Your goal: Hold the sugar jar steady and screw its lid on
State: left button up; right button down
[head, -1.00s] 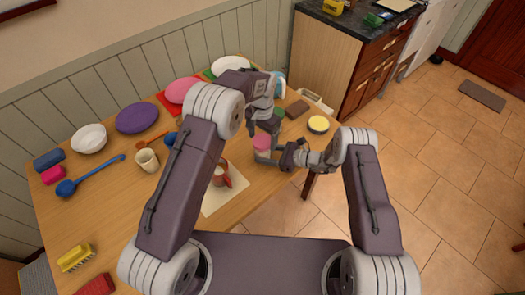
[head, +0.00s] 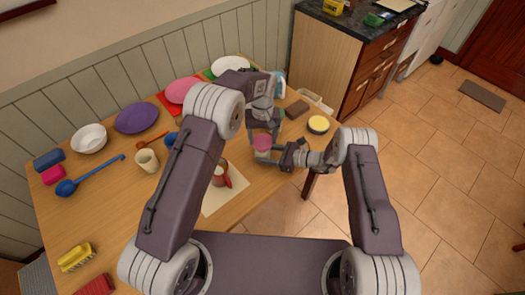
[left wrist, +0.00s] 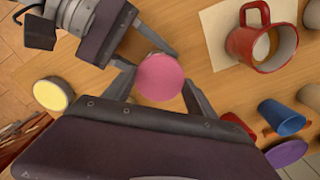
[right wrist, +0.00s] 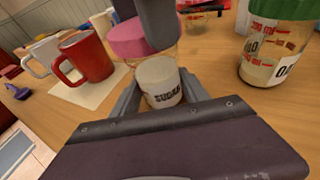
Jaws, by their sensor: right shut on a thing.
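The sugar jar (right wrist: 160,85) is clear with pale contents and a SUGAR label, upright on the table's right part. My right gripper (head: 268,158) is shut on its lower body from the side. The pink lid (left wrist: 160,77) is on top of the jar, also visible in the head view (head: 262,142); whether it is fully seated I cannot tell. My left gripper (left wrist: 160,90) points down from above, open, with one finger on each side of the lid and small gaps showing. A left finger partly hides the lid in the right wrist view.
A red mug (left wrist: 262,40) stands on a pale sheet (head: 228,196) close by. A green-lidded jar (right wrist: 280,45) and a yellow-topped round container (head: 318,124) are near the jar. Bowls, plates and utensils fill the table's left and back. The table's front edge is near my right arm.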

pick_arm(q)
jog(key=shift+c, duration=0.7)
jog(key=m, duration=0.3)
jog(key=shift+m, duration=0.4)
jog(key=m, duration=0.3)
jog(key=shift+m, duration=0.3)
jog(key=m, duration=0.6)
jog(key=o, duration=1.4)
jog(key=shift+c, duration=0.2)
jog(key=shift+r, duration=0.1)
jog(key=shift+r, duration=2.4)
